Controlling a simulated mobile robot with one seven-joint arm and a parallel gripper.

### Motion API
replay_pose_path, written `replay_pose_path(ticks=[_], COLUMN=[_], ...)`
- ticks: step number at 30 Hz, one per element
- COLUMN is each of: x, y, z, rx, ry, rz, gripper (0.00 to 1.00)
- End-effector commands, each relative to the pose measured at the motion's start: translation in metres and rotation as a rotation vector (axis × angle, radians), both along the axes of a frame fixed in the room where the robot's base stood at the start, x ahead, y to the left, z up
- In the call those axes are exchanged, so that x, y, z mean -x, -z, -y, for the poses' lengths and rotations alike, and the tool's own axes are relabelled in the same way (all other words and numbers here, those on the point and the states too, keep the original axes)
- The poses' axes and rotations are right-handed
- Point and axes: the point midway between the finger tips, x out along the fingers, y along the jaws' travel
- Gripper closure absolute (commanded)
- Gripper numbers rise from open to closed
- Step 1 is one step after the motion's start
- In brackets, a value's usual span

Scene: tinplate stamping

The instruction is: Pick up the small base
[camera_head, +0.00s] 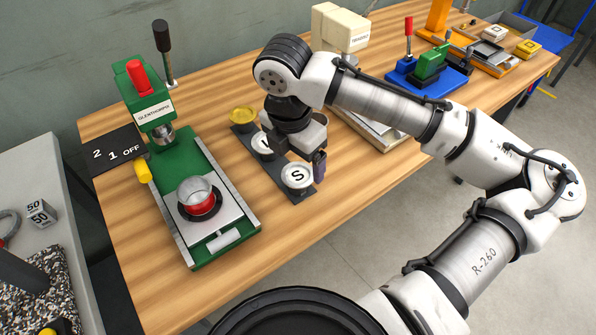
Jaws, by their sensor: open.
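A round silver-white disc marked "S" (297,176), which looks like the small base, sits at the near end of a dark strip (270,182) on the wooden table. My gripper (296,160) is open, just above and behind the S disc, with one finger at its right side. I cannot tell whether it touches the disc. A second pale disc (262,146) further back on the strip is partly hidden by my gripper, and its letter is only partly visible. A yellow disc (243,115) is at the far end.
Behind my arm are a cream machine (340,28) and a blue-based green tool (428,72). Bare table (235,278) lies in front of the strip.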

Motion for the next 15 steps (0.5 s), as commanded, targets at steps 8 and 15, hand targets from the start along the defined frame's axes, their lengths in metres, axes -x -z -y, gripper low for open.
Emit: replay_pose_path(ticks=[8, 15], x=[0.0, -0.001], y=[0.031, 0.033], z=[0.0, 0.0], rx=[0.0, 0.0], ry=[0.0, 0.0], rz=[-0.001, 0.0], gripper=[0.13, 0.13])
